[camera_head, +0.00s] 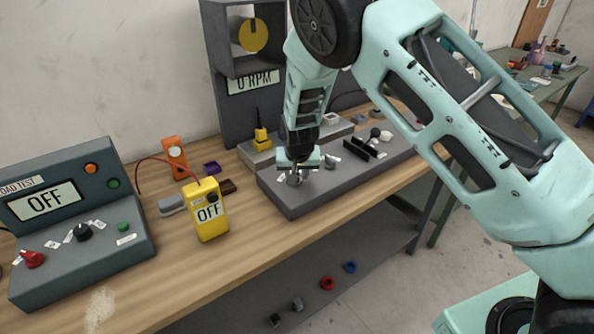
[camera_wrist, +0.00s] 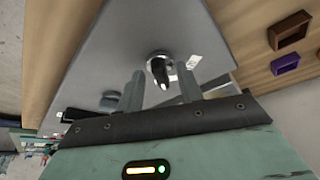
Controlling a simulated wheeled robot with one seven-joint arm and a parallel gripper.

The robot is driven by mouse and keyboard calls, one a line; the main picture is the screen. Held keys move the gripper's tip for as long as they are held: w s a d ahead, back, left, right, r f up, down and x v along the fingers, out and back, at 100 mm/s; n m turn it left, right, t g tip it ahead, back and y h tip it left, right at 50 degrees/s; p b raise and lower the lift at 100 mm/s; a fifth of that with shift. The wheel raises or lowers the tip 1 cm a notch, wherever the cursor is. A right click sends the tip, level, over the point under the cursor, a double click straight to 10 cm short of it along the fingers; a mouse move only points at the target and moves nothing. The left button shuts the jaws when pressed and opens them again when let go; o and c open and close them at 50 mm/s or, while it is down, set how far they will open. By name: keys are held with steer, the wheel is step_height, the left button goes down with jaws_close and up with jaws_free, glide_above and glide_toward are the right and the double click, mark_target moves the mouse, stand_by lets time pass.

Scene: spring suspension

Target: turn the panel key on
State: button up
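The panel (camera_head: 300,205) is a low grey sloped box on the wooden bench; its face fills the middle of the wrist view (camera_wrist: 120,50). The key switch (camera_wrist: 160,70) has a round silver collar and a dark handle with a pale mark. My gripper (camera_wrist: 161,76) points down at the panel's near-left end. Its two fingers are apart, one on each side of the key handle, with visible gaps. Whether they touch it I cannot tell. In the head view my gripper (camera_head: 298,165) largely hides the key. White labels (camera_wrist: 194,61) lie beside the switch.
A load-test console (camera_head: 75,225) is at far left. Behind are a tester with a yellow disc (camera_head: 253,37) and a yellow probe (camera_head: 261,138). Other controls, including a black bar (camera_head: 358,150), sit farther along the panel.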

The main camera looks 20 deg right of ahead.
steer(key=b+v, duration=0.2)
steer(key=v, duration=1.5)
steer(key=shift+s, duration=0.2)
steer(key=shift+r, duration=0.1)
